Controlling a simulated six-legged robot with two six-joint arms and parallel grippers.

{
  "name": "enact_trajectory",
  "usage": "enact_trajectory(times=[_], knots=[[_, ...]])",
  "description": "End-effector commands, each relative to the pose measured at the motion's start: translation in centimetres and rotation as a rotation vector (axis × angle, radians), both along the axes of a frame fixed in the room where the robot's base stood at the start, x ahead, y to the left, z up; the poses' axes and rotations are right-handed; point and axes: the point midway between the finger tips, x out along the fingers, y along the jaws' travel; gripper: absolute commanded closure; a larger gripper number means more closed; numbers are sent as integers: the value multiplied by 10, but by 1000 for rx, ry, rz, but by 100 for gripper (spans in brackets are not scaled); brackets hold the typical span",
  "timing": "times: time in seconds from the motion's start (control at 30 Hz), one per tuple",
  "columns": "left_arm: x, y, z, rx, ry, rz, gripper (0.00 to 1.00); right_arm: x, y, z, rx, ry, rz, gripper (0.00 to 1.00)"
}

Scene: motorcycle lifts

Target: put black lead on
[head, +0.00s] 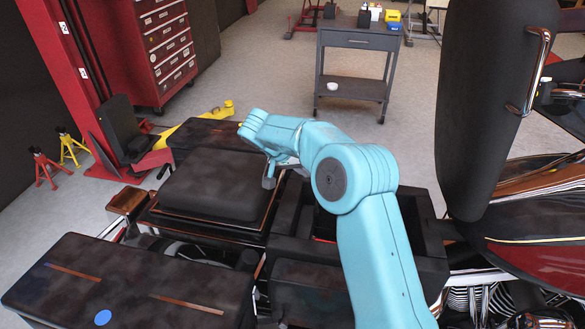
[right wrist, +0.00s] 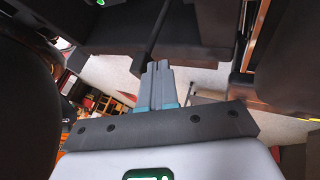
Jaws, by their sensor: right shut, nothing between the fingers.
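I cannot make out the black lead for certain in either view. My right arm reaches over the motorcycle in the head view, and its gripper (head: 269,178) points down beside the black padded box (head: 215,183). In the right wrist view the fingers of my right gripper (right wrist: 158,66) are shut together with nothing between them. A thin dark rod or cable (right wrist: 157,35) shows just beyond the fingertips; I cannot tell what it is. An open dark compartment (head: 416,228) lies under my arm, with a bit of red inside; my arm hides much of it. My left gripper is not in view.
A raised black seat (head: 485,110) stands upright at the right. A black pannier lid (head: 110,285) fills the lower left. A grey cart (head: 357,42), a red tool chest (head: 168,45) and yellow and red stands (head: 72,146) are farther back. Grey floor between is clear.

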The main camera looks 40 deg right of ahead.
Motion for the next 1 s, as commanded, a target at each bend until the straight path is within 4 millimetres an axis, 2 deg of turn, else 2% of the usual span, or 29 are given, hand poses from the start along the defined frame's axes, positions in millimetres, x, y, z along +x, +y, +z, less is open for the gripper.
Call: enact_trajectory(times=[0.57,0.77,1.0], knots=[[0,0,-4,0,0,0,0,-6,-5,0,7,-8,-2,100],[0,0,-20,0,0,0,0,-15,-14,-2,50,-61,-11,100],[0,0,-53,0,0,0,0,-40,-34,-4,159,-202,-33,100]])
